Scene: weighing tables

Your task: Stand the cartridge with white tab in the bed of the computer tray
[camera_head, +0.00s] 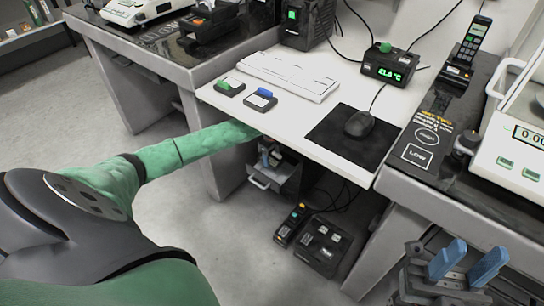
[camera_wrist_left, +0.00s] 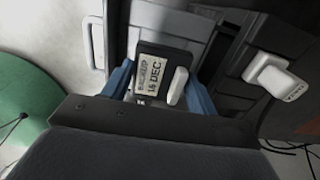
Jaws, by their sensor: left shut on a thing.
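My left gripper (camera_wrist_left: 158,92) is shut on the cartridge with white tab (camera_wrist_left: 152,75), a black block with a label reading "BACKUP 16 DEC". The white tab (camera_wrist_left: 178,86) sits at its right side in the left wrist view. In the head view my left arm reaches under the table's front edge to the computer (camera_head: 290,175), and this gripper (camera_head: 268,153) is partly hidden. The computer tray (camera_head: 259,183) sticks out at its front with a pale handle. I cannot tell whether the cartridge touches the bed. My right gripper (camera_head: 466,263) is open and empty at the lower right.
Cartridges with a green tab (camera_head: 229,87) and a blue tab (camera_head: 261,99) lie on the white table, by the keyboard (camera_head: 288,76) and mouse (camera_head: 359,124). A black phone-like device (camera_head: 291,225) and box (camera_head: 322,246) stand on the floor. A white lever (camera_wrist_left: 275,76) projects beside the cartridge.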

